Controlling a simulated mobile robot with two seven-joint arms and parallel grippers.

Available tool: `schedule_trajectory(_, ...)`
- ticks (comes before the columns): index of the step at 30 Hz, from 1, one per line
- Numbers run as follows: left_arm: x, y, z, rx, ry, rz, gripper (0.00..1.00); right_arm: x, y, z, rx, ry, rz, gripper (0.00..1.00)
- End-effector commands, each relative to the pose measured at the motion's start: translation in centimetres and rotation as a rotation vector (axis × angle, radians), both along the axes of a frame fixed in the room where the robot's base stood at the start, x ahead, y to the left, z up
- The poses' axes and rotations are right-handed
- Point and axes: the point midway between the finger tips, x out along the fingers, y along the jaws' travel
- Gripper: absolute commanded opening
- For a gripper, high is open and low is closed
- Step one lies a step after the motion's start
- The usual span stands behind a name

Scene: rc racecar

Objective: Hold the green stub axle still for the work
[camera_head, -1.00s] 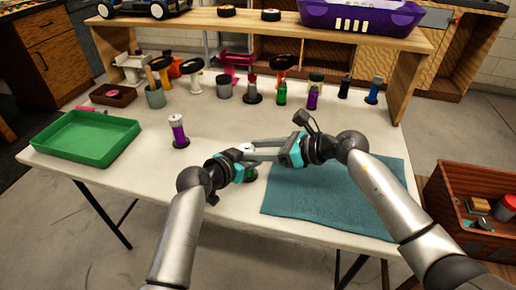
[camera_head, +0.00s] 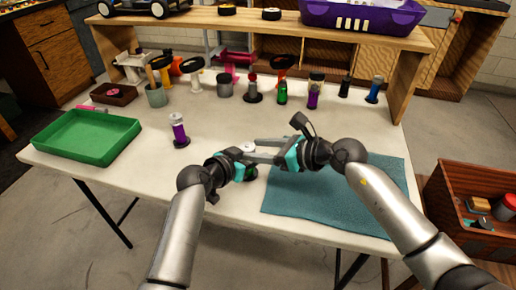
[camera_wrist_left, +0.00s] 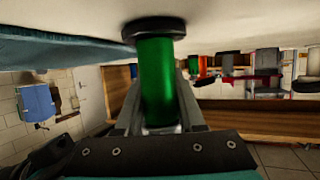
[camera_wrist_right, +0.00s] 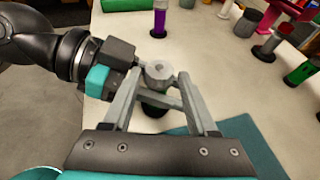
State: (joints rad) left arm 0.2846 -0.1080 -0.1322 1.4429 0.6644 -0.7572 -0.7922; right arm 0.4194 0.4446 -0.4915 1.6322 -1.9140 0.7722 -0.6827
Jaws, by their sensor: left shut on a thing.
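The green stub axle (camera_wrist_left: 156,80) stands upright on the table on its black round base, shown inverted in the left wrist view. My left gripper (camera_wrist_left: 158,100) is shut on its green body, one finger on each side. A pale grey round cap (camera_wrist_right: 158,70) with a centre hole sits at the top of the axle. My right gripper (camera_wrist_right: 160,76) is open, its fingertips on either side of the cap with gaps showing. In the head view the cap (camera_head: 248,148) lies between both grippers, and most of the axle is hidden.
A purple-bodied stub (camera_head: 179,132) stands left of the grippers. A green tray (camera_head: 85,140) lies at the table's left and a teal mat (camera_head: 320,210) under my right arm. Several stubs and pots line the back under a wooden shelf (camera_head: 270,24).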

Motion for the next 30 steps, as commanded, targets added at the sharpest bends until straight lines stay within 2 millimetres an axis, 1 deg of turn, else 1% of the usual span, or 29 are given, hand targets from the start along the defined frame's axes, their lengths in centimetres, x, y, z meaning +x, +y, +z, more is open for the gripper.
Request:
schedule_trajectory(5, 0.0, 0.0, 0.0, 0.001, -0.001, 0.0, 0.0, -0.3, -0.4, 0.2, 0.001, -0.001, 0.0, 0.58)
schedule_trajectory(8, 0.0, 0.0, 0.0, 0.001, -0.001, 0.0, 0.0, -0.8, -1.2, 0.6, -0.001, -0.001, -0.001, 0.58)
schedule_trajectory(21, 0.0, 0.0, 0.0, 0.001, -0.001, 0.0, 0.0, -5.0, -7.1, 3.5, -0.003, 0.001, -0.001, 0.58)
schedule_trajectory(24, 0.0, 0.0, 0.0, 0.001, -0.001, 0.0, 0.0, -5.7, -8.0, 4.0, -0.003, 0.0, -0.001, 0.58)
schedule_trajectory(30, 0.0, 0.0, 0.0, 0.001, -0.001, 0.0, 0.0, -6.4, -8.9, 4.5, -0.001, 0.001, 0.0, 0.58)
